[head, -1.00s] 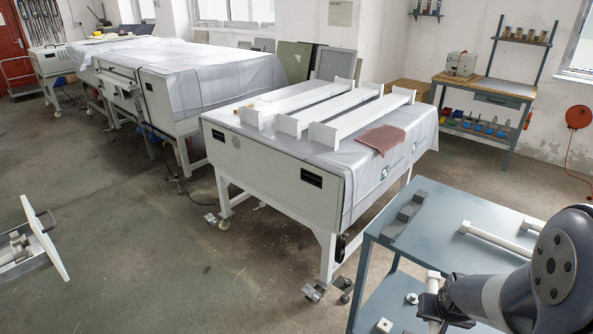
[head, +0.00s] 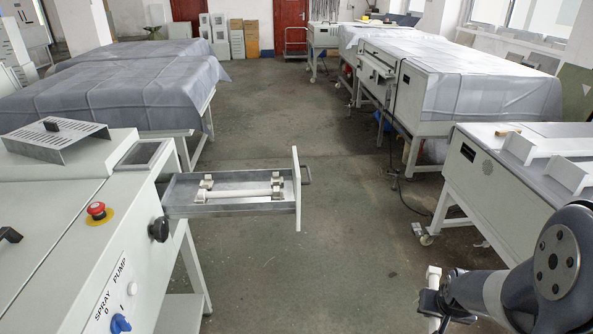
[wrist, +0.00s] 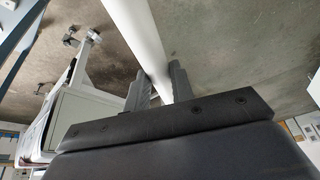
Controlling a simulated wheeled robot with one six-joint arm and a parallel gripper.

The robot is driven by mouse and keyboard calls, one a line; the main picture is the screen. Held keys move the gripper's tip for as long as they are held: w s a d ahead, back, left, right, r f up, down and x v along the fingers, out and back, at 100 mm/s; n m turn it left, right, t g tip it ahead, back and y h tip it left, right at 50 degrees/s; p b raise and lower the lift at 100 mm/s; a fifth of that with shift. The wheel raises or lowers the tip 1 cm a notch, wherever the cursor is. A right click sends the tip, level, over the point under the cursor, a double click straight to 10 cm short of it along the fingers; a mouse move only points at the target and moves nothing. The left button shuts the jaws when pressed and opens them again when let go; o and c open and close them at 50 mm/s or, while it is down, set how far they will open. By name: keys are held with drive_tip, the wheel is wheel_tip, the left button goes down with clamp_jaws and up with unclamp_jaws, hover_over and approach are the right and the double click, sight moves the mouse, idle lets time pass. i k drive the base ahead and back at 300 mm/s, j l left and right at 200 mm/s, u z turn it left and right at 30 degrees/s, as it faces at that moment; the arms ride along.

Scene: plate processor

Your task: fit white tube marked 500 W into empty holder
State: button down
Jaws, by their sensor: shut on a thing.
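My gripper (head: 430,302) is at the lower right of the head view, shut on a white tube (head: 433,272). In the wrist view the tube (wrist: 140,35) runs up and out of frame between the two fingers (wrist: 155,85). No 500 W marking can be read on it. An open drawer (head: 230,209) sticks out of the machine at the left, well apart from my gripper. In it are small pale holder blocks (head: 277,179) at both ends. A thin pale tube (head: 240,197) seems to span the nearer pair; the farther pair looks empty.
The grey-white machine (head: 60,215) with a red stop button (head: 96,209) fills the left. The drawer's upright front panel (head: 297,190) faces the aisle. A white bench (head: 490,190) stands at the right. The floor (head: 330,250) between is clear.

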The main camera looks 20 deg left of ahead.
sight(242, 183)
drive_tip(key=i+j+u, duration=0.1)
drive_tip(key=i+j, duration=0.25)
drive_tip(key=i, duration=0.15)
drive_tip(key=i+j+u, duration=0.15)
drive_tip(key=i+j, duration=0.2)
drive_tip(key=i, duration=0.15)
drive_tip(key=i+j+u, duration=0.1)
drive_tip(key=i+j, duration=0.15)
drive_tip(key=i, duration=0.3)
